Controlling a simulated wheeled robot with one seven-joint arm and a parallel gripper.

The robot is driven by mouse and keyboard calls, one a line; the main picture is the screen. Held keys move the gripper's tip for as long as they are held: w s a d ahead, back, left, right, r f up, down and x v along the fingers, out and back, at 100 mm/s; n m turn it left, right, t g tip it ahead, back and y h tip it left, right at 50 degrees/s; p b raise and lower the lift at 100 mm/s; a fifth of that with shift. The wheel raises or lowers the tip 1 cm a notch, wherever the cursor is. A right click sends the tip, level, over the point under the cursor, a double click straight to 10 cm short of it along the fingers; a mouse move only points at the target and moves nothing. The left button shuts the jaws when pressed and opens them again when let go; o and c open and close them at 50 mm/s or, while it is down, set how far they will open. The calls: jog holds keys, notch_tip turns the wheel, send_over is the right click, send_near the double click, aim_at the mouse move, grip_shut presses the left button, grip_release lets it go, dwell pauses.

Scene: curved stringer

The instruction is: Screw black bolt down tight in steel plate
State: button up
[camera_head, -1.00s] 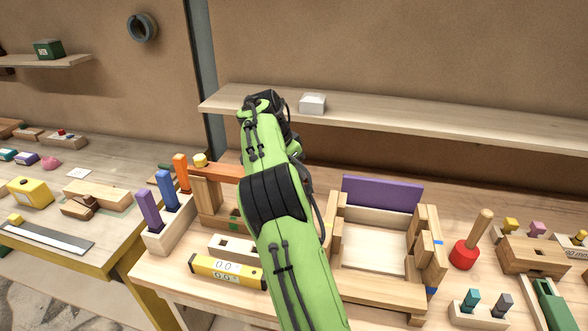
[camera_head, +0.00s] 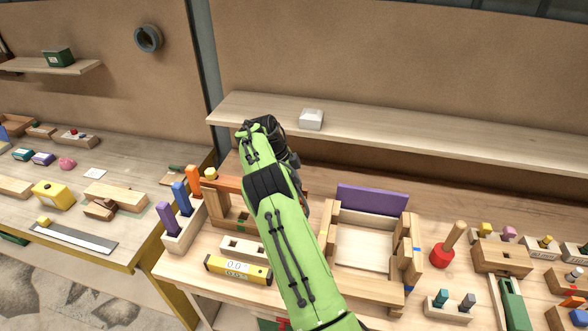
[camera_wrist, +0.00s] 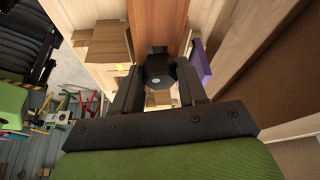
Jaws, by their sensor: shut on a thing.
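My gripper (camera_wrist: 160,68) is shut on a dark, six-sided black bolt (camera_wrist: 157,77), which sits between the fingertips in the wrist view. An orange-brown board (camera_wrist: 158,22) lies just beyond the bolt. I cannot tell whether the bolt is in a hole or clear of the surface. I cannot make out the steel plate in either view. In the head view my green arm reaches over the bench and hides the gripper and the bolt.
On the bench are a yellow level (camera_head: 238,268), a wooden box frame (camera_head: 333,247), a purple board (camera_head: 372,200), a red-based peg (camera_head: 442,256) and a rack of coloured handles (camera_head: 181,233). A shelf (camera_head: 420,135) with a white block (camera_head: 311,119) runs behind my arm.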

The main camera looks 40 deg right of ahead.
jog(key=shift+w+f, duration=0.1)
jog(key=o, duration=1.1)
jog(key=v, duration=0.6)
jog(key=shift+w+a+r, duration=0.1)
jog(key=shift+w+r, duration=0.15)
jog(key=shift+r, duration=0.45)
jog(key=shift+a, duration=0.1)
